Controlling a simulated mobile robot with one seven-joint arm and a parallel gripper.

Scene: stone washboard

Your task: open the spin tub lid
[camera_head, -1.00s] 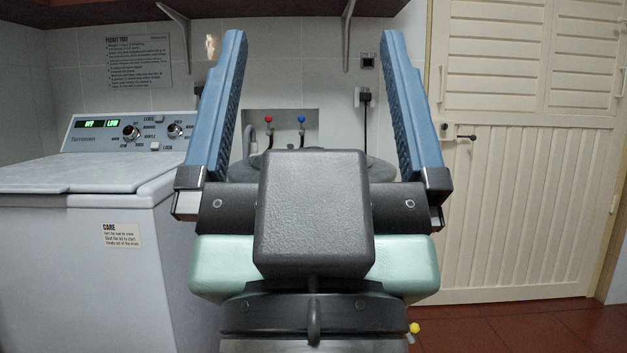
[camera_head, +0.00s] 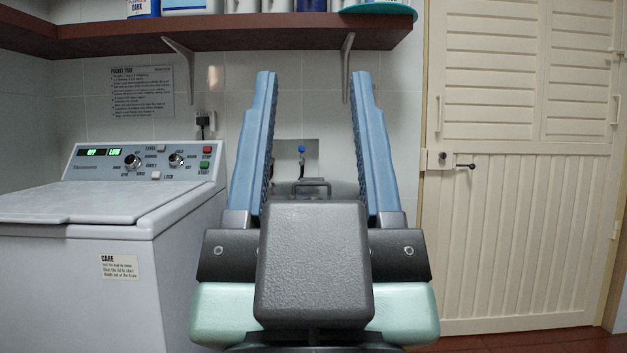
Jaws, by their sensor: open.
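My gripper (camera_head: 313,80) is open and empty, with its two blue fingers pointing up and away in the middle of the picture. Between the fingers a small dark handle (camera_head: 312,183) stands on a grey lid-like top (camera_head: 335,189), probably the spin tub lid. It looks closed, but my gripper's dark body hides most of it and the tub below. The handle appears between the lower parts of the fingers; I cannot tell how far beyond them it lies.
A white washing machine (camera_head: 75,275) with a flat closed top and a lit control panel (camera_head: 145,162) stands at left. A brown shelf (camera_head: 230,33) with containers runs above. A blue tap (camera_head: 301,150) is on the back wall. A cream door (camera_head: 520,230) is at right.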

